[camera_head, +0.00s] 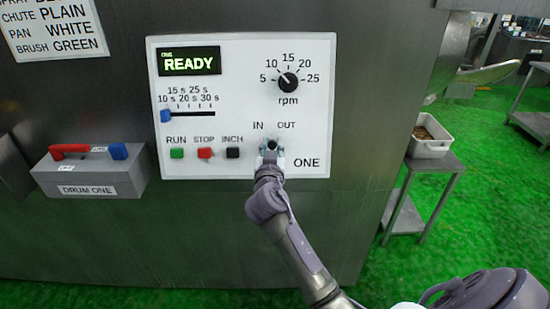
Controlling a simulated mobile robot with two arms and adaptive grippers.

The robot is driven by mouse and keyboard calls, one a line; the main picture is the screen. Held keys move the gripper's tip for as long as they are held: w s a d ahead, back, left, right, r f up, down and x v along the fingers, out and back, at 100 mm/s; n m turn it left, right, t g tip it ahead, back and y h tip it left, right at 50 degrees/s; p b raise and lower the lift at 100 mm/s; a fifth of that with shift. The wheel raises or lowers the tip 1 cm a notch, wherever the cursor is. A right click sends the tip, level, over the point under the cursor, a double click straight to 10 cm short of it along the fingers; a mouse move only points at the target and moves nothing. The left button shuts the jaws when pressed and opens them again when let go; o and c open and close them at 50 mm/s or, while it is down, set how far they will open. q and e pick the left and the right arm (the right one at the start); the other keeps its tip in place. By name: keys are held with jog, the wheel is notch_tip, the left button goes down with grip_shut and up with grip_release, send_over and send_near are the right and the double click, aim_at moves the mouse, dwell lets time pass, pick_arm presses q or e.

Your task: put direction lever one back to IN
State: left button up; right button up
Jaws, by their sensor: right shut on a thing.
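The control panel ONE (318,110) is a white plate on a steel wall, with a display reading READY (190,61). The direction lever (272,144) sits under the labels IN and OUT at the panel's lower right; only a dark round part of it shows. My right gripper (271,157) is at the lever and shut on it, and it hides most of it. Which label the lever points to cannot be told. My left gripper is not in view.
RUN (177,153), STOP (204,153) and INCH (233,153) buttons lie left of the lever. The rpm dial (288,82) is above it. A grey DRUM ONE box (90,175) is at left. A white tub (430,140) stands on a side table at right.

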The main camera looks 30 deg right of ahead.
jog(key=shift+w+a+f+b, duration=0.1)
jog(key=shift+w+a+b, duration=0.3)
jog(key=shift+a, duration=0.25)
jog(key=shift+w+a+f+b, duration=0.1)
jog(key=shift+w+a+b, duration=0.25)
jog(key=shift+a, duration=0.25)
jog(key=o, duration=0.9)
jog(key=shift+w+a+r, duration=0.1)
